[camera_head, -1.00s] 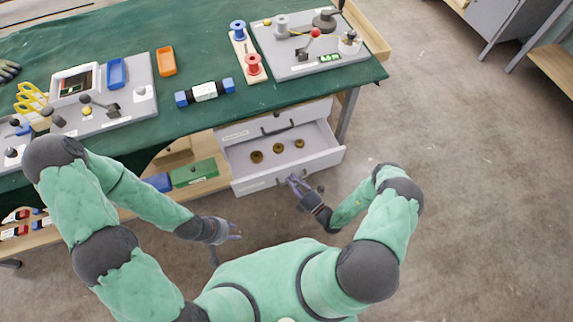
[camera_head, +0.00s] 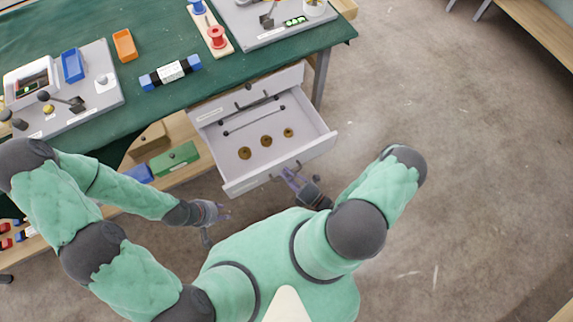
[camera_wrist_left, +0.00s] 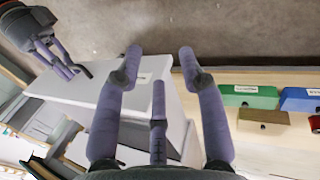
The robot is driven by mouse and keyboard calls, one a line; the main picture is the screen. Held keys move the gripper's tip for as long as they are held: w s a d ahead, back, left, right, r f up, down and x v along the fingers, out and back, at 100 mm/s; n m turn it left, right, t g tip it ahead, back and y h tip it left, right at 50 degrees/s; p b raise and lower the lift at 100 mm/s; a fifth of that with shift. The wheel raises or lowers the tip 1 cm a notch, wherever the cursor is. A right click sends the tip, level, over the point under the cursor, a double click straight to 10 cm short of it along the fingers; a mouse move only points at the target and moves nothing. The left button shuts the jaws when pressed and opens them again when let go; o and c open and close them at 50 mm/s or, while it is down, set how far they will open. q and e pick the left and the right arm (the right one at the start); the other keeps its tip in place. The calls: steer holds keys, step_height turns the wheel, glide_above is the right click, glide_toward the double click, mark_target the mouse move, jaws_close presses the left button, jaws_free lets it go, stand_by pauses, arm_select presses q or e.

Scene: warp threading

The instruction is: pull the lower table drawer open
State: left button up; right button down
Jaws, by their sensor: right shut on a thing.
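The lower table drawer (camera_head: 316,150) is pale grey and stands well out from under the green table. Several brown round pieces and a dark rod lie inside it. My right gripper (camera_head: 290,174) is at the drawer's front face and is shut on its handle; the fingers hide most of the handle. It also shows in the left wrist view (camera_wrist_left: 66,66), beside the drawer front. My left gripper (camera_head: 222,212) is empty, in front of and left of the drawer. In the left wrist view its fingers (camera_wrist_left: 160,65) are spread apart, with the drawer's pale side beyond them.
The upper drawer (camera_head: 279,86) is above the lower one. A green box (camera_head: 176,158), a blue box (camera_head: 140,174) and a tan box (camera_head: 149,139) stand on the shelf left of the drawer. A table leg (camera_head: 321,78) is at the right.

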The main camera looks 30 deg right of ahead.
steer(key=shift+d, duration=0.1)
steer(key=c, duration=1.4)
jaws_free()
steer(key=v, duration=1.2)
